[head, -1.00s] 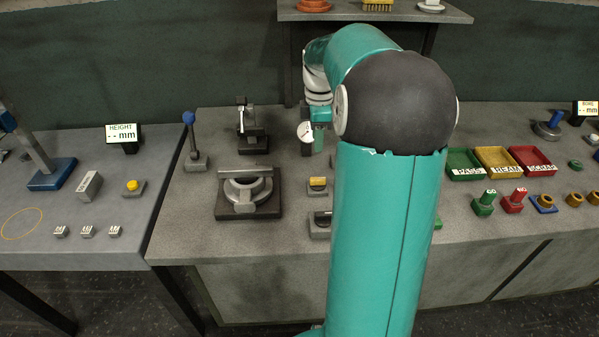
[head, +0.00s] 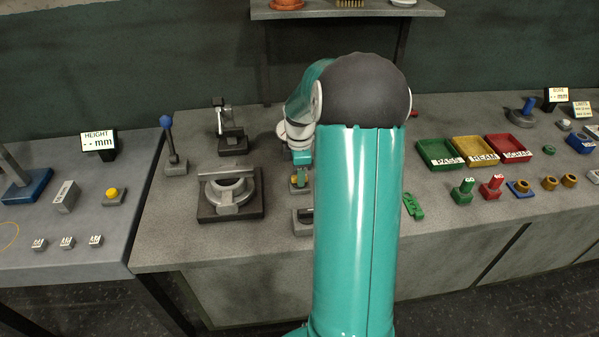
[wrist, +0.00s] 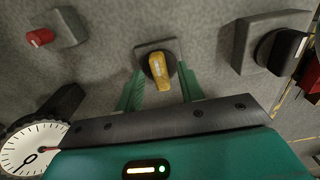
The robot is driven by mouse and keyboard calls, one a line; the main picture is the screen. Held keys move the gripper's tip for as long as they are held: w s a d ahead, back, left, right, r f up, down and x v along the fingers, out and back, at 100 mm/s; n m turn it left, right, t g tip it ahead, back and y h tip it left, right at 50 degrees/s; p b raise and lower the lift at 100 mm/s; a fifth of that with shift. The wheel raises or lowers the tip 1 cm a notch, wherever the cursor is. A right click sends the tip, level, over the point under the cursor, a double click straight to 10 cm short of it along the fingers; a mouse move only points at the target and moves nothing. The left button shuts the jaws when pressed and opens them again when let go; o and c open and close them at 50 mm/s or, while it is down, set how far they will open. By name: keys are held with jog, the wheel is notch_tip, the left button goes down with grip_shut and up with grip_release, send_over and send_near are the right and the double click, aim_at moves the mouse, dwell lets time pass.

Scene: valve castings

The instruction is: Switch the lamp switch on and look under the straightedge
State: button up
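A yellow knob (wrist: 158,66) with a pale mark stands on a small grey base; it also shows in the head view (head: 299,180), just under my gripper. No label shows that names it as the lamp switch. My gripper (wrist: 161,76) is open, its green fingers on either side of the knob with gaps at both sides. The straightedge (head: 226,172) is a grey bar lying across the top of a ring-shaped casting (head: 232,193) on a dark plate. The gap beneath the bar cannot be made out from here.
A dial gauge (wrist: 30,148), a red knob on a grey block (wrist: 40,37) and a black knob on a grey block (wrist: 285,48) surround the gripper. A blue-balled lever (head: 168,140) stands left of the casting. Trays (head: 440,153) are at right. My arm hides the bench's middle.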

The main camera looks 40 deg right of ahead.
jog(key=shift+c, duration=0.5)
grip_shut()
jog(key=shift+m, duration=0.5)
jog(key=m, duration=0.3)
jog(key=shift+m, duration=0.3)
jog(key=m, duration=0.4)
jog(key=shift+m, duration=0.3)
jog(key=m, duration=0.4)
jog(key=shift+m, duration=0.3)
jog(key=m, duration=0.4)
